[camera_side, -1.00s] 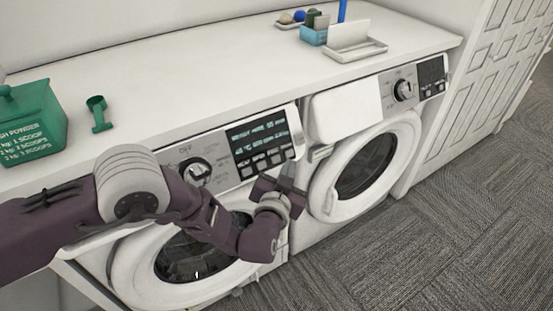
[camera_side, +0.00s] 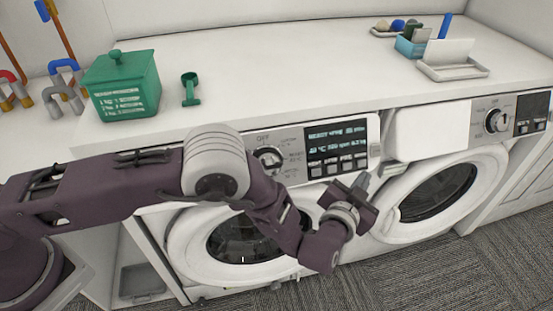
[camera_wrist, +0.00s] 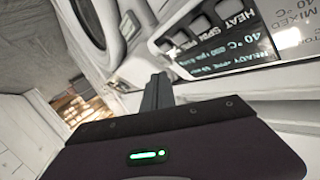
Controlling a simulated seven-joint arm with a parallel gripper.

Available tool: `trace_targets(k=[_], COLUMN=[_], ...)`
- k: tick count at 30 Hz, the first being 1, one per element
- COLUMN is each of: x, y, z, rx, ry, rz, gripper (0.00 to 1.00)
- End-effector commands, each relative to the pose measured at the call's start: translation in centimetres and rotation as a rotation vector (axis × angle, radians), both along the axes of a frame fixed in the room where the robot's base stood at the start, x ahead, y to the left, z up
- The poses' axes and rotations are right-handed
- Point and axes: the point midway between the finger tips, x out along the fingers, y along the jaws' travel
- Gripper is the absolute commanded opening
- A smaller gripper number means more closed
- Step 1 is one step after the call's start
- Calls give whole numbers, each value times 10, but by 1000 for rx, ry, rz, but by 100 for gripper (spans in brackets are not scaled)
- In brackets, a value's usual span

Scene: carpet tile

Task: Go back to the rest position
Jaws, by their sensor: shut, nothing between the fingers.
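My gripper (camera_side: 362,180) is in front of the left washing machine (camera_side: 185,235), just below and right of its lit control panel (camera_side: 337,148). It holds nothing, and its fingers are together. In the wrist view the closed fingers (camera_wrist: 157,92) point toward the machine front, with the lit panel (camera_wrist: 225,40) up and to the right. The fingers appear apart from the panel, though the exact gap is hard to tell. My arm is stretched out in front of the left machine and hides part of its round door (camera_side: 232,238).
A green powder box (camera_side: 122,87) and green scoop (camera_side: 190,88) stand on the white counter (camera_side: 270,75). A blue container (camera_side: 410,46) and a white tray (camera_side: 452,71) are at the right. The right machine's door (camera_side: 440,192) is near my gripper. Pipes (camera_side: 62,85) stand at the left.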

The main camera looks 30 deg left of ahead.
Motion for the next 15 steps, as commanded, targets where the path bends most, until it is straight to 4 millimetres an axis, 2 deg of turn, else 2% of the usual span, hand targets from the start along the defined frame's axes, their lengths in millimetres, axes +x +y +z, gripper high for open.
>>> trace_targets(k=[2, 5, 8, 9, 10, 13, 14, 15], x=[1, 14, 32, 34, 32, 8, -4, -25], y=[0, 3, 16, 26, 36, 78, 93, 114], z=[2, 32, 98, 129, 150, 219, 237, 258], rx=[-4, -56, -161, -202, -229, -298, -311, -323], ry=[2, 38, 128, 172, 208, 319, 354, 397], rz=[-1, -14, -55, -77, -93, -136, -146, -154], gripper=[0, 0, 0, 0, 0, 0, 0, 0])
